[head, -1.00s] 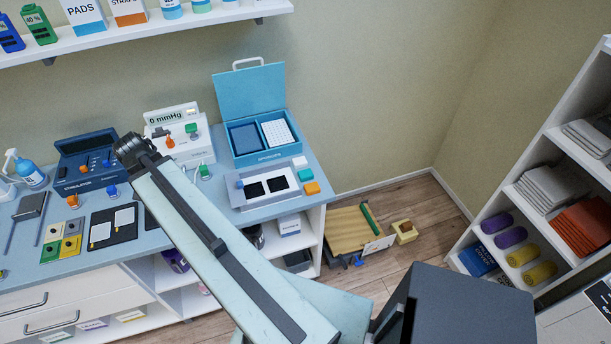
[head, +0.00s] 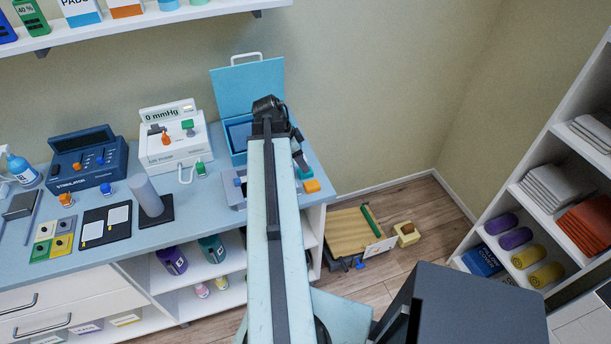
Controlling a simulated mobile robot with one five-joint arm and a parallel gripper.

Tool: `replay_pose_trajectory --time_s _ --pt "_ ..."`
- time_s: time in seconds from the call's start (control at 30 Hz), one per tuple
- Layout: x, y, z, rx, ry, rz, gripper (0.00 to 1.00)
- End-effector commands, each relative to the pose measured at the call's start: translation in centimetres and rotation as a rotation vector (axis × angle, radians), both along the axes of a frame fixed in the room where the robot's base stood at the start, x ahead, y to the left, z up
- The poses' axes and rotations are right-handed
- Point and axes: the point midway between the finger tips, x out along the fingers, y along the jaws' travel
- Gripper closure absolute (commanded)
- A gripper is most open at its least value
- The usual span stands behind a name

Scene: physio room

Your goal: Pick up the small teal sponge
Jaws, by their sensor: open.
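The small teal sponge (head: 307,174) lies at the right end of the blue-grey counter, just behind the orange sponge (head: 312,186). It is partly hidden by my gripper (head: 301,165), which hangs over the sponges at the far end of my arm. My gripper is open and small in the view. I cannot tell whether it touches the teal sponge. The white sponge behind the teal one is hidden now.
The white pressure device (head: 175,145), the dark blue unit (head: 88,158) and a grey cylinder (head: 146,195) stand to the left. A shelf rack (head: 560,130) is at the right.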

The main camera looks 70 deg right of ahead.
Motion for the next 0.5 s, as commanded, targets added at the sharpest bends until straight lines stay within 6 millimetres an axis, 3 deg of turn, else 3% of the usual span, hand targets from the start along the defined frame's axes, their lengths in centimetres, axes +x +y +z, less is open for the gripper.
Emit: replay_pose_trajectory --time_s 0.13,0.4,0.5 --pt "0.0 -0.1 -0.8 0.0 0.0 0.001 0.53" --pt "-0.7 -1.1 -5.0 0.0 0.002 0.001 0.53" --pt "-0.9 -1.2 -5.1 0.001 0.002 0.001 0.53"
